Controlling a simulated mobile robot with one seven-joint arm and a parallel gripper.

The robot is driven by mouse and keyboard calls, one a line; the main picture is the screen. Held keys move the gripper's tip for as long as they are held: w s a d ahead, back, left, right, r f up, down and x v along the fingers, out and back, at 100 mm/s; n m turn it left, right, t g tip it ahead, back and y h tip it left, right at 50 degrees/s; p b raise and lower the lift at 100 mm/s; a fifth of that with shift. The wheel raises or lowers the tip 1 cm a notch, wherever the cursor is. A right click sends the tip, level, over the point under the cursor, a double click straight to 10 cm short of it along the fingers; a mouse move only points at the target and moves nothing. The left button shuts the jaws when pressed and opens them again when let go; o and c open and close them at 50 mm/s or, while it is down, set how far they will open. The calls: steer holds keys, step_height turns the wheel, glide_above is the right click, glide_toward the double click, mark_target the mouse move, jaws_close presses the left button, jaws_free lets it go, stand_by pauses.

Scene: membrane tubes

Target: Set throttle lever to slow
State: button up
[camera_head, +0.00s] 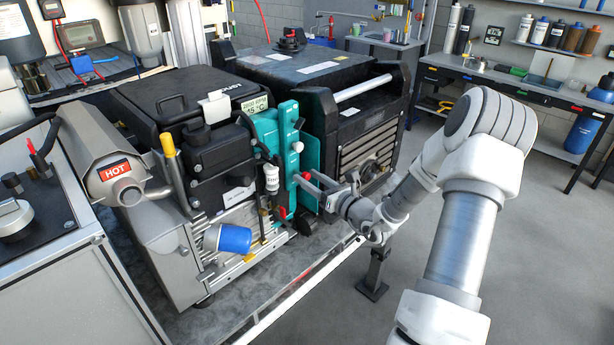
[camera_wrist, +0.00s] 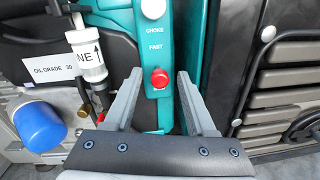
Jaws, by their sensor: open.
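The throttle lever shows as a red knob (camera_wrist: 160,78) on a teal control panel (camera_wrist: 178,30), just below the label FAST. My gripper (camera_head: 318,184) is open in front of the panel. In the wrist view the red knob appears between the two fingertips, with a gap on both sides; how far the fingers are from it in depth is unclear.
A white knob (camera_wrist: 153,8) sits above, by the label CHOKE. A white-capped filter (camera_wrist: 86,55) and a blue cylinder (camera_wrist: 40,127) are to the left. A dark vented housing (camera_wrist: 270,75) stands close on the right. A muffler (camera_head: 110,165) marked HOT is far left.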

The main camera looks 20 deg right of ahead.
steer(key=shift+w+a, duration=0.2)
steer(key=shift+w, duration=0.4)
jaws_close()
